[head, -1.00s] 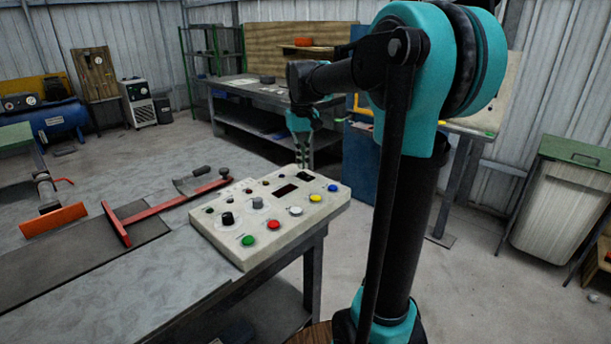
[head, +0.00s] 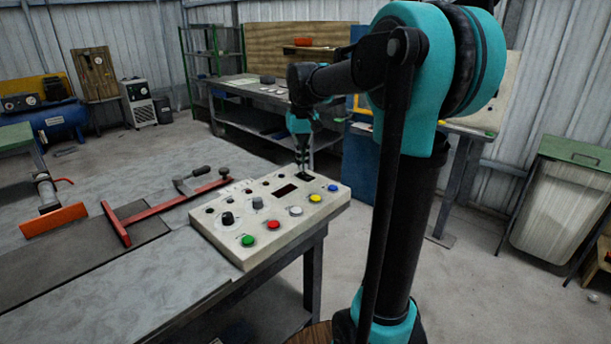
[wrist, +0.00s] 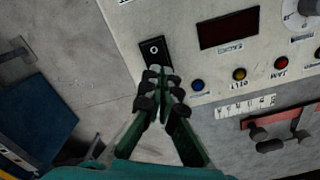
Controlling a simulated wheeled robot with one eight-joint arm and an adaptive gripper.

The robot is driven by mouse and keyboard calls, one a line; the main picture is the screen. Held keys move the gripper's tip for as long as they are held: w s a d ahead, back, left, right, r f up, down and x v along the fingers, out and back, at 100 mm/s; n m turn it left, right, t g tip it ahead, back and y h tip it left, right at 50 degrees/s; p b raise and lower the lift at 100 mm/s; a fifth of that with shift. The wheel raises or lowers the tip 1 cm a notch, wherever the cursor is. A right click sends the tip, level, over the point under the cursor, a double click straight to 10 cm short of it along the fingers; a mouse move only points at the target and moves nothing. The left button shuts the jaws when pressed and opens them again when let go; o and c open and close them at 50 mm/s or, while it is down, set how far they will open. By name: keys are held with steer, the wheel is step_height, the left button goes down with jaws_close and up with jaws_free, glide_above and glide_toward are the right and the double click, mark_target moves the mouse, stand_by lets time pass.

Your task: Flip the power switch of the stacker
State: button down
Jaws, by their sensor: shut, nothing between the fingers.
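The control panel (head: 262,233) is a cream box on the corner of the metal table, with coloured buttons, knobs and a dark display (head: 285,190). In the head view the switch plate lies at the panel's far corner, partly behind my fingers. My gripper (wrist: 160,75) is shut and empty, its fingertips just below the switch in the wrist view. I cannot tell whether they touch it.
A red clamp bar (head: 165,205) lies on the table left of the panel. Small indicator lamps (wrist: 239,74) line the panel beside my fingers. A workbench (head: 260,95) and a blue cabinet (head: 357,165) stand behind. Open floor lies beyond the table's right side.

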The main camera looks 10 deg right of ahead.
mark_target(303, 173)
steer(key=shift+f, duration=0.8)
stand_by(0.4)
steer(key=shift+r, duration=3.5)
